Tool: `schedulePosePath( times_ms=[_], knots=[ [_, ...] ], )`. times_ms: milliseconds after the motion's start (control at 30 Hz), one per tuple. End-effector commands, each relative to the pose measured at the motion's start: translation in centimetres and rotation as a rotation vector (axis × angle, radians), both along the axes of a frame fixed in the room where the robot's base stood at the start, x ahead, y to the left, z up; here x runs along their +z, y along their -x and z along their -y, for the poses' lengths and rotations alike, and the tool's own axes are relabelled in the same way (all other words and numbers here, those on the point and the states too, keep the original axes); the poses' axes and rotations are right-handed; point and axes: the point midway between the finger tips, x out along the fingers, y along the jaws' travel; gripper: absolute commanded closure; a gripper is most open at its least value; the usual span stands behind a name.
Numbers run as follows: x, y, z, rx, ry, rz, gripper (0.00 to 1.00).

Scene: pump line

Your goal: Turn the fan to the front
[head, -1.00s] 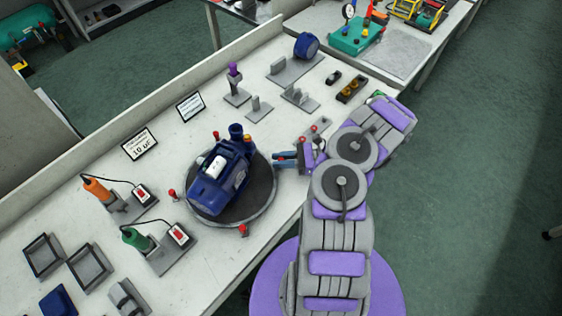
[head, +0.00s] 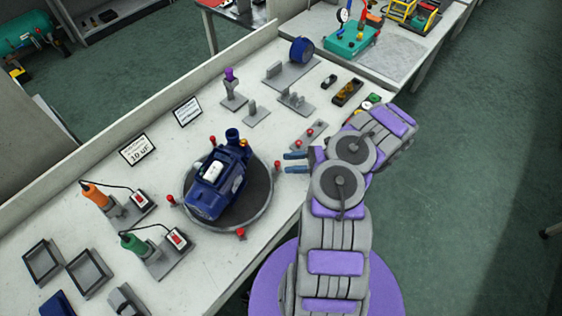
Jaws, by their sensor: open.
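A blue pump unit (head: 212,190) with a white box on top lies on a dark round turntable (head: 262,190). Its upright pipe end points to the far right; its opposite blunt end (head: 198,208) points to the near left. The fan itself cannot be made out. Red knobs stand around the turntable's rim: one at the back (head: 211,140), one at left (head: 171,199), one at front (head: 240,233) and one at right (head: 277,165). My gripper (head: 287,163) is open beside the right knob, its two blue fingers pointing left, apparently empty.
An orange tool (head: 97,195) and a green tool (head: 133,243) stand in holders left of the turntable. Grey brackets (head: 293,100) and a purple-topped post (head: 231,85) stand behind. A red-knobbed plate (head: 308,136) lies close behind my gripper.

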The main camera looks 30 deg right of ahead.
Motion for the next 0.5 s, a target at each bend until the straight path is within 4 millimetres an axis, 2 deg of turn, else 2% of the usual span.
schedulePosePath(
  times_ms=[100,500],
  knots=[
    [0.0,1.1,2.2,-0.002,0.003,-0.001,0.55],
    [-0.1,4.5,8.1,-0.002,0.003,-0.001,0.55]
  ],
)
